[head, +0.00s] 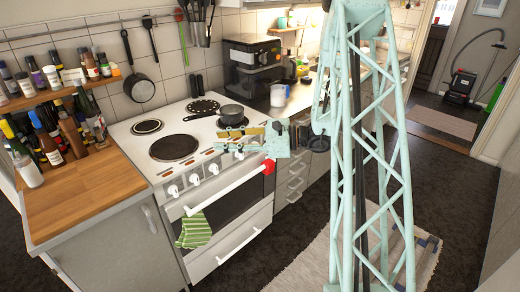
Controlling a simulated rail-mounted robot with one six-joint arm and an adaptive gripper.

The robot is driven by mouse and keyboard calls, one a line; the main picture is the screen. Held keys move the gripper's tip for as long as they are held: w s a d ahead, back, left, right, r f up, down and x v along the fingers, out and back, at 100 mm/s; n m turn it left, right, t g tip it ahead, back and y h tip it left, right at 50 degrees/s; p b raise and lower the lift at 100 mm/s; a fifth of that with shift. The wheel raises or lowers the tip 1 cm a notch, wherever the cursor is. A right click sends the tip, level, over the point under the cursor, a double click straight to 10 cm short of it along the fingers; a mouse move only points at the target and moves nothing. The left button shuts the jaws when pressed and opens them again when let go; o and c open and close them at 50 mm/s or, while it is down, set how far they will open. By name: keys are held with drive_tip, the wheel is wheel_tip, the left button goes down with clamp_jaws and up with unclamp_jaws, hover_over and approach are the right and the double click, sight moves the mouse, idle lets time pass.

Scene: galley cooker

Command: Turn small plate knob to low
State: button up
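The white cooker (133,137) stands at the centre-left in the head view. White knobs line its front edge: one at the left (172,191), a second knob (195,180) and a third knob (213,169). Their settings are too small to read, and I cannot tell which one serves the small plate. A small dark plate (147,127) is at the cooker's left rear. My pale teal gripper (226,147) is over the right front of the cooker, close to the right end of the knob row, and hides that part. I cannot tell its finger opening or any contact.
A dark pan (231,113) sits on a plate behind my gripper. The white oven handle (225,190) runs below the knobs, and a green striped towel (195,230) hangs at the oven front. A wooden counter (75,195) with bottles adjoins at left.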

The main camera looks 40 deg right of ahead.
drive_tip(key=d+f+m+t+h, duration=0.3)
drive_tip(key=d+f+m+h, duration=0.1)
drive_tip(key=d+f, duration=0.6)
drive_tip(key=s+d+f+m+t+h, duration=0.1)
drive_tip(key=d+f+m+t+h, duration=0.2)
drive_tip(key=d+f, duration=0.8)
drive_tip(key=d+m+h, duration=0.2)
drive_tip(key=d+m, duration=0.2)
drive_tip(key=d, duration=0.2)
drive_tip(key=shift+d+h+p, duration=0.25)
drive_tip(key=shift+h+p, duration=0.05)
drive_tip(key=w+a+b, duration=0.2)
drive_tip(key=w, duration=1.1)
drive_tip(key=shift+w, duration=0.3)
drive_tip(key=c, duration=0.9)
